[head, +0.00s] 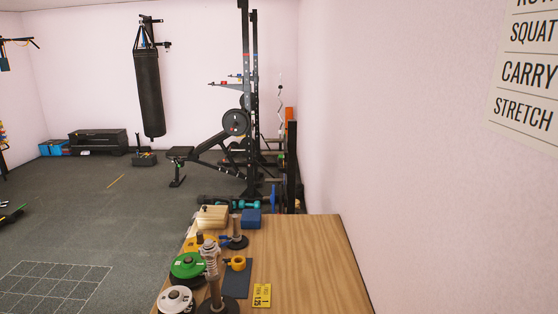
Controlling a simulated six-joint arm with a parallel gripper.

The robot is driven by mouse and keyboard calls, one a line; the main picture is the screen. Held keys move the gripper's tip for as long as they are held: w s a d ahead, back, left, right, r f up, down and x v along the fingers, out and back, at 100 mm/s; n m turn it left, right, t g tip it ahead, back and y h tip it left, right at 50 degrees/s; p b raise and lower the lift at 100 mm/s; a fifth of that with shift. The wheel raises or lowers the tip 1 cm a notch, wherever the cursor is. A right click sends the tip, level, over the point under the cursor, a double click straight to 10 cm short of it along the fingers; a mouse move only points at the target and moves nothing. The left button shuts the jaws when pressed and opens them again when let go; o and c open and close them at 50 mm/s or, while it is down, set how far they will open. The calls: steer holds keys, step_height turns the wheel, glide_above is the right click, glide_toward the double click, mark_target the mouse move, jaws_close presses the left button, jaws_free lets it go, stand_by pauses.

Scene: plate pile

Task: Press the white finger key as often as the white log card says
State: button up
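I cannot make out a white finger key or a white log card anywhere in the head view. A yellow card (262,295) with dark print lies on the wooden table (310,260) near the bottom edge; its print is too small to read surely. My gripper is not in view.
On the table's left stand a green weight plate (186,268), a white plate (175,299), a post with a spring-like top (210,258), a dark post (237,233), a yellow ring (238,263), a dark mat (237,284), a wooden box (212,218) and a blue block (251,217). The table's right is bare.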

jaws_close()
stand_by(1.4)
